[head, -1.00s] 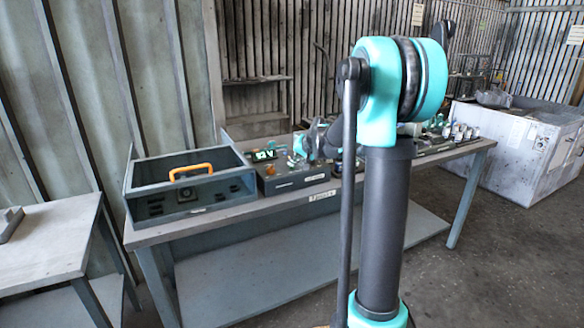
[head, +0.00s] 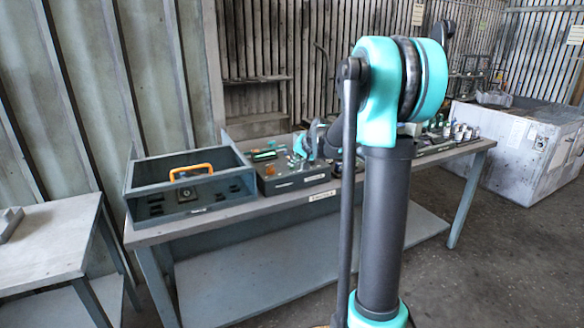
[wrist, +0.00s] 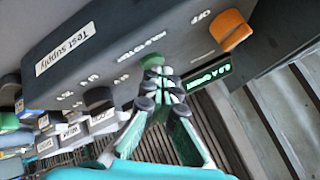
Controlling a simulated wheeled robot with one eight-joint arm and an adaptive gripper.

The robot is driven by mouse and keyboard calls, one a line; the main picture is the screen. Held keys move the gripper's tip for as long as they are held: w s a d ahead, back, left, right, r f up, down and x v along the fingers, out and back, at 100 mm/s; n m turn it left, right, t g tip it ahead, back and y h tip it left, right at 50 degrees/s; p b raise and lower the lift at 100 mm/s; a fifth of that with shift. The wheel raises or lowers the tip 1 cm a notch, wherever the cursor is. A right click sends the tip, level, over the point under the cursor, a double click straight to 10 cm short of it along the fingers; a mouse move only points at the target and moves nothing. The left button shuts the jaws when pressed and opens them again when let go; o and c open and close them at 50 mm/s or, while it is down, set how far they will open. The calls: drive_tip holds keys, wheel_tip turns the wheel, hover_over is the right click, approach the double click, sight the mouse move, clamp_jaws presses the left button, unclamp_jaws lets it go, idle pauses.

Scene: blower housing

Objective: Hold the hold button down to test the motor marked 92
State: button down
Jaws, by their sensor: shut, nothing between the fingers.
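The dark test supply box (head: 295,182) stands on the long workbench. In the wrist view its front panel (wrist: 110,45) carries a "Test supply" label, an orange switch (wrist: 231,28) beside "OFF", black knobs and a lit green display (wrist: 208,77). My gripper (wrist: 158,88) is shut and empty, its fingertips at the panel near the "hold" lettering. A small teal part (wrist: 152,61) shows just beyond the tips. The hold button is not clearly visible, and contact cannot be told. In the head view my gripper is small beside the box. I cannot read a 92 on any motor.
An open grey tray with an orange handle (head: 191,170) stands left of the box. Small labelled parts (wrist: 72,135) lie beside the box. A second table (head: 45,240) is at left, a large white crate (head: 515,145) at right.

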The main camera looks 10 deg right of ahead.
sight(293, 168)
drive_tip(key=shift+r, duration=0.1)
idle(0.7)
drive_tip(key=shift+r, duration=0.75)
drive_tip(key=shift+r, duration=0.1)
drive_tip(key=shift+r, duration=2.4)
drive_tip(key=s+d+f+n+g+h, duration=0.1)
drive_tip(key=s+f, duration=0.6)
drive_tip(key=s, duration=0.6)
drive_tip(key=s+d+f+n+g+h, duration=0.1)
drive_tip(key=s+f, duration=0.7)
drive_tip(key=s, duration=0.6)
drive_tip(key=s+d+f+n+g+h, duration=0.1)
drive_tip(key=s+f+n+g, duration=0.1)
drive_tip(key=s+f, duration=0.6)
drive_tip(key=s, duration=0.6)
drive_tip(key=shift+d+h, duration=0.35)
drive_tip(key=shift+h, duration=0.05)
drive_tip(key=c, duration=2.3)
unclamp_jaws()
drive_tip(key=shift+r, duration=0.1)
